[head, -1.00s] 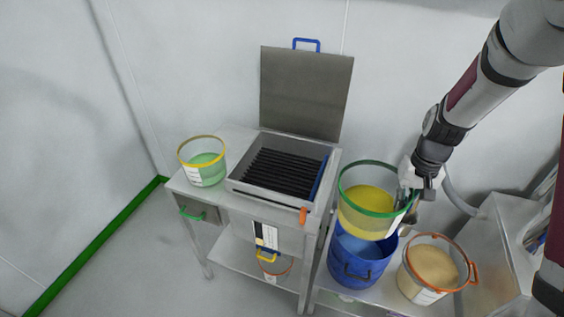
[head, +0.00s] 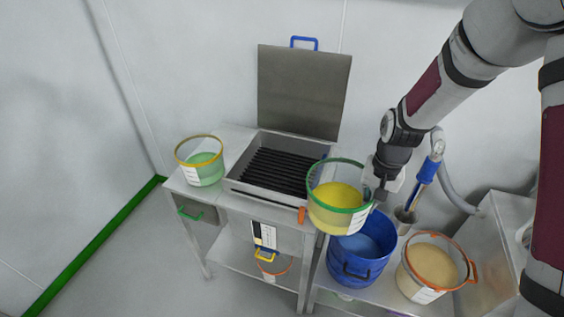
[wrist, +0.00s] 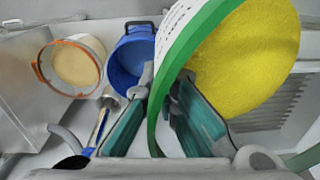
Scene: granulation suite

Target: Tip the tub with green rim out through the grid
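The tub with green rim (head: 334,219) is clear and holds yellow powder. My gripper (head: 376,190) is shut on its rim at the right side and holds it up, nearly upright, above and between the grid hopper and the blue tub. In the wrist view the green rim (wrist: 201,38) runs between my gripper's fingers (wrist: 165,108). The grid (head: 276,172) is a set of dark bars in a steel hopper (head: 240,183), left of the held tub. Its lid (head: 303,91) stands open behind it.
A yellow-rimmed tub with green contents (head: 203,170) stands left of the hopper. A blue tub (head: 358,262) and an orange-rimmed tub (head: 428,270) stand at the right. A blue-handled tool (head: 426,172) stands in a holder behind them.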

